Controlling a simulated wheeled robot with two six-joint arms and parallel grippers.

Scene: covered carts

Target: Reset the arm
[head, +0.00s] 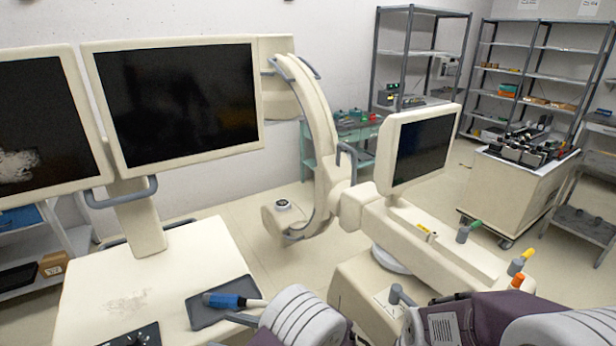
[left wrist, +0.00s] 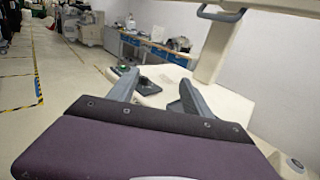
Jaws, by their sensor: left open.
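My left gripper (left wrist: 156,92) shows in the left wrist view as two grey fingers spread apart, with nothing seen between them. A purple and black cover of my arm fills the bottom of that view. A cream C-shaped arm (head: 322,125) of a medical machine stands upright in the middle of the head view, apart from my arms.
A cream cart with two dark monitors (head: 178,100) stands at left, with a blue-handled tool (head: 225,300) on its top. A smaller monitor (head: 420,148) tops the machine, which has coloured handles. Shelves (head: 535,75) and a loaded cart (head: 515,185) stand behind. Floor (head: 255,230) shows between the units.

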